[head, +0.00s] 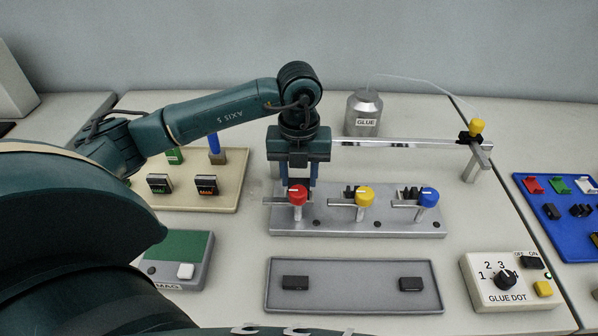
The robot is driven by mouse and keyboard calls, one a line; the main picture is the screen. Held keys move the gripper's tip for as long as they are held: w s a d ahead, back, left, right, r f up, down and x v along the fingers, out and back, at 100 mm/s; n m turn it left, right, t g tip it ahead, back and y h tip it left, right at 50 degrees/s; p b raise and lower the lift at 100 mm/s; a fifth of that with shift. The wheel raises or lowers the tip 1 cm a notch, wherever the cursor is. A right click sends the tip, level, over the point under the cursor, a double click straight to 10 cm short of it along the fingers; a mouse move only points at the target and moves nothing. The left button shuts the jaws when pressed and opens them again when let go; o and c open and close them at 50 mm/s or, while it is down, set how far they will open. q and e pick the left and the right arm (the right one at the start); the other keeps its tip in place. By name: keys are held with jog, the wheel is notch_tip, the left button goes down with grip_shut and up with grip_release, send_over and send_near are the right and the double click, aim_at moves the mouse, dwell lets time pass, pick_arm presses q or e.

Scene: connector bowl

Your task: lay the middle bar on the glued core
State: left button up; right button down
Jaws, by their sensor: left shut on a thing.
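My left gripper (298,181) points down behind the red clamp knob (298,195) at the left station of the grey metal fixture (340,228). It is shut; what it holds, which I take to be the middle bar, is hidden behind the knob, as is any core there. Dark toothed cores stand at the yellow-knob station (350,192) and the blue-knob station (409,192). The grey tray (353,300) holds a dark bar (295,282) at its left and another dark bar (411,284) at its right, with its middle bare. My right gripper is not in view.
A glue pot (363,112) and a metal rail (405,143) stand behind the fixture. A glue dot control box (505,283) is at the right front. A beige board (220,185), a grey box with a green top (180,258) and a blue tray (555,224) flank the fixture.

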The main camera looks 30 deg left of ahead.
pick_arm(q)
jog(key=shift+f, duration=0.2)
jog(key=o, duration=1.1)
notch_tip(320, 180, up, 13)
jog(key=shift+r, duration=0.1)
